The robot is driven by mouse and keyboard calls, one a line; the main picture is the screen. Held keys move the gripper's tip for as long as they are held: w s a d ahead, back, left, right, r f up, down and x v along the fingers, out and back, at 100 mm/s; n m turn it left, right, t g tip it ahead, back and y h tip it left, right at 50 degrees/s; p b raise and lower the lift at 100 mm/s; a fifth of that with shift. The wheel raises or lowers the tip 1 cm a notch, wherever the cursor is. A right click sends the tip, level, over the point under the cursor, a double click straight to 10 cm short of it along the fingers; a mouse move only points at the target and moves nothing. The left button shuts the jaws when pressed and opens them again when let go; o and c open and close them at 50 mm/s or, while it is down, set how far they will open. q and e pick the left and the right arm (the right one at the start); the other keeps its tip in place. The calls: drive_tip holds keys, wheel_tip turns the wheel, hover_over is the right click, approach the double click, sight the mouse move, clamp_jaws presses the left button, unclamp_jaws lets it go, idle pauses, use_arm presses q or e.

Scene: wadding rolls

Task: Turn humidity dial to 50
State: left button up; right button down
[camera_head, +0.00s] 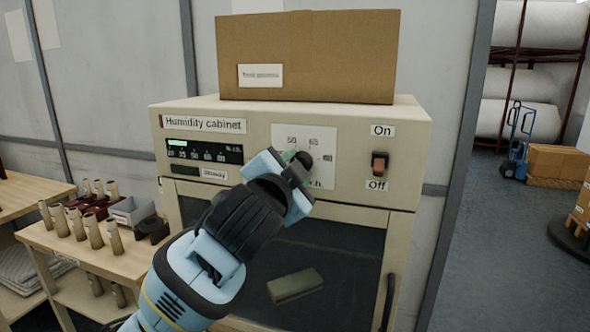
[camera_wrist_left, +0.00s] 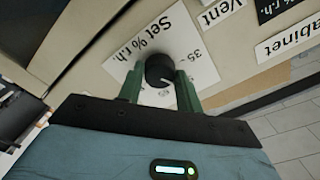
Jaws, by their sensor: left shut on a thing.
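The humidity dial (camera_wrist_left: 160,70) is a round black knob on a white plate (camera_wrist_left: 178,38) marked "Set % r.h.". A small pale mark shows on the knob; the number it points to cannot be told. A "35" is readable beside it in the wrist view. My left gripper (camera_wrist_left: 158,88) is shut on the knob, with one green finger on each side. In the head view my left gripper (camera_head: 297,168) covers part of the dial plate (camera_head: 290,132), whose other numbers are small and blurred. My right gripper is not in view.
The dial is on the front of the humidity cabinet (camera_head: 345,120). A display (camera_head: 205,152) is at its left and an On/Off switch (camera_head: 379,164) at its right. A cardboard box (camera_head: 310,55) stands on top. A bench (camera_head: 95,255) with several brown rolls is at the left.

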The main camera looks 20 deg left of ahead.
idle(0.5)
use_arm(q)
drive_tip(key=o, duration=1)
drive_tip(key=s, duration=0.8)
drive_tip(key=shift+a, duration=0.1)
